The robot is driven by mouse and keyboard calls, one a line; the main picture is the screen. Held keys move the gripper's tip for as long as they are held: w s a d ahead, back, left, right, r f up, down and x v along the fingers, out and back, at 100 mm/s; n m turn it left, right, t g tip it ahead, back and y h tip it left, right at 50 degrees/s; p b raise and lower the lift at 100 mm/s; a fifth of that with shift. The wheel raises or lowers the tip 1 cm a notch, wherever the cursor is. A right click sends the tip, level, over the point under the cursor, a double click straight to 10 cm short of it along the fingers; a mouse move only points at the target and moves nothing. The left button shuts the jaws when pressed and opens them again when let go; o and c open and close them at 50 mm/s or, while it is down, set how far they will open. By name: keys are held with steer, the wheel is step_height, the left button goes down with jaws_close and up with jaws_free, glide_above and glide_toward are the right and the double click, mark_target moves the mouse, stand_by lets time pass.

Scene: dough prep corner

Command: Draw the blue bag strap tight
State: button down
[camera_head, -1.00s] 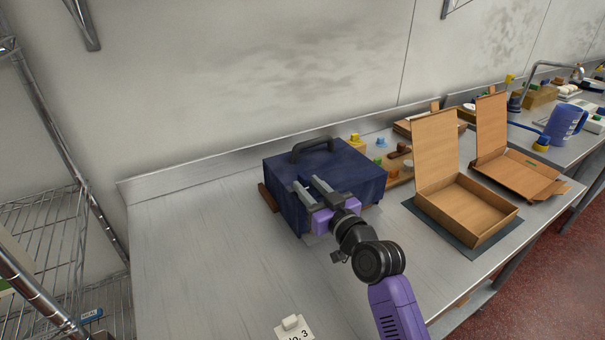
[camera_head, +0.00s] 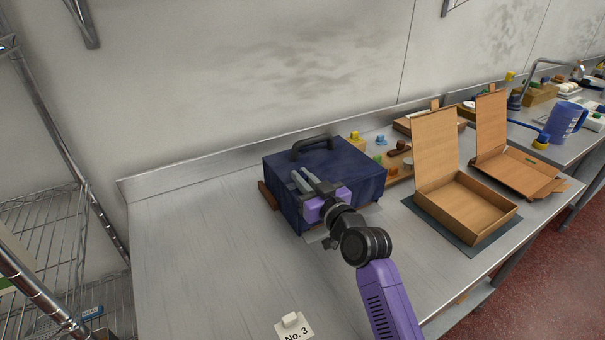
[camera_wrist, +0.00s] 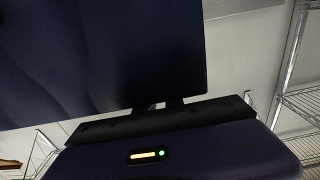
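The dark blue bag (camera_head: 357,180) stands on the steel counter, with a black handle on its top. My gripper (camera_head: 304,180) is at the bag's front left upper part, its two grey fingers close together. The bag also fills the upper left of the wrist view (camera_wrist: 150,50), where the fingers (camera_wrist: 160,104) show as two short dark blocks with a narrow gap, against the bag's lower edge. The fingers appear closed on the blue strap at the bag's front; the strap itself is hidden between and behind them.
An open cardboard box (camera_head: 470,208) stands on a dark mat to the right, another open box (camera_head: 515,172) behind it. A wooden tray (camera_head: 398,178) with small coloured pieces is beside the bag. A "No. 3" card (camera_head: 294,328) lies at the front.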

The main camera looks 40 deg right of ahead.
mark_target(322, 178)
steer(key=shift+s+d+b, duration=0.2)
steer(key=shift+d+b, duration=0.4)
steer(key=shift+d, duration=0.1)
steer(key=shift+s+d+b, duration=0.25)
steer(key=shift+d+b, duration=0.3)
steer(key=shift+d, duration=0.1)
steer(key=shift+s+d+b, duration=0.2)
steer(key=shift+d+b, duration=0.4)
steer(key=shift+d, duration=0.2)
steer(key=shift+s+d+f+b, duration=0.1)
steer(key=shift+s+d+b, duration=0.1)
steer(key=shift+d+b, duration=0.45)
steer(key=c, duration=1.4)
jaws_free()
steer(key=shift+a, duration=0.1)
steer(key=shift+c, duration=0.2)
steer(key=b+v, duration=0.1)
steer(key=v, duration=1.1)
